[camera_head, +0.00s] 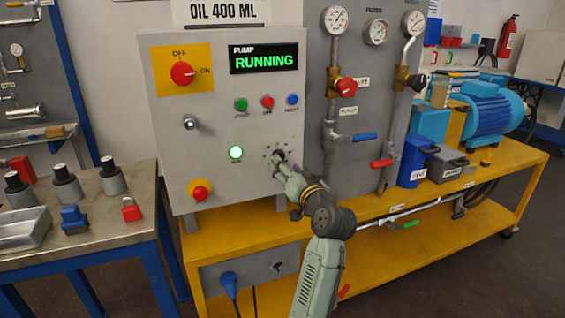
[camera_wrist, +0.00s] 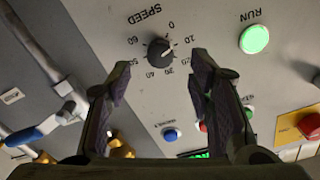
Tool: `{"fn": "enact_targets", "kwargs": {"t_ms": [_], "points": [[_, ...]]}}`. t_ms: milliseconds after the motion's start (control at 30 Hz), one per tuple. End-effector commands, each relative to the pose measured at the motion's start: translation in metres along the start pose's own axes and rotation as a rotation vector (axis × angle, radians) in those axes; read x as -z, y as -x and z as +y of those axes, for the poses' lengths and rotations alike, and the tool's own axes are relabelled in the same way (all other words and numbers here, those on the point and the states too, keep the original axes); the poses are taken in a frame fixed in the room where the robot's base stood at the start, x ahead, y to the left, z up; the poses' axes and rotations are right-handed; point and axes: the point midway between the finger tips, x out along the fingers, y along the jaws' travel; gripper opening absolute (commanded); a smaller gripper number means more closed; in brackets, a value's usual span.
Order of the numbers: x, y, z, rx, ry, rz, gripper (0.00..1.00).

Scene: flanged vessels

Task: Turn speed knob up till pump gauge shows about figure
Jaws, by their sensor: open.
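The black speed knob (camera_wrist: 160,50) is on the grey panel under the upside-down word SPEED, ringed by figures from 0 to 60. Its pointer setting is too small to read surely. My gripper (camera_wrist: 160,72) is open, its two fingers on either side of the knob in the wrist view; contact cannot be told.
The pump display (camera_head: 264,58) reads RUNNING, and the green RUN lamp (camera_head: 236,152) is lit. A red OFF/ON switch (camera_head: 182,73), several small buttons and a red stop button (camera_head: 200,192) share the panel. Pipes with a red valve knob (camera_head: 346,87) stand to the right.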

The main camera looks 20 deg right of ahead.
Motion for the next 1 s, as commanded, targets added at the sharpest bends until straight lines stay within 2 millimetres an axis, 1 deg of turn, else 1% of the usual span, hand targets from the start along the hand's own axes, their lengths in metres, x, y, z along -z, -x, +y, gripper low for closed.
{"fn": "enact_targets", "kwargs": {"t_ms": [33, 200, 300, 400, 567, 967, 1000], "points": [[0.0, 0.012, 0.001, -0.002, 0.001, 0.001, 0.48], [0.0, 0.046, 0.001, -0.002, 0.0, 0.001, 0.48], [0.0, 0.059, 0.0, 0.0, 0.0, 0.0, 0.48], [0.0, 0.068, 0.0, -0.001, 0.0, 0.0, 0.48], [0.0, 0.072, 0.0, 0.0, 0.0, -0.001, 0.48], [0.0, 0.072, 0.0, 0.0, -0.001, 0.0, 0.48], [-0.003, 0.07, -0.003, 0.001, 0.003, -0.004, 0.48]]}}
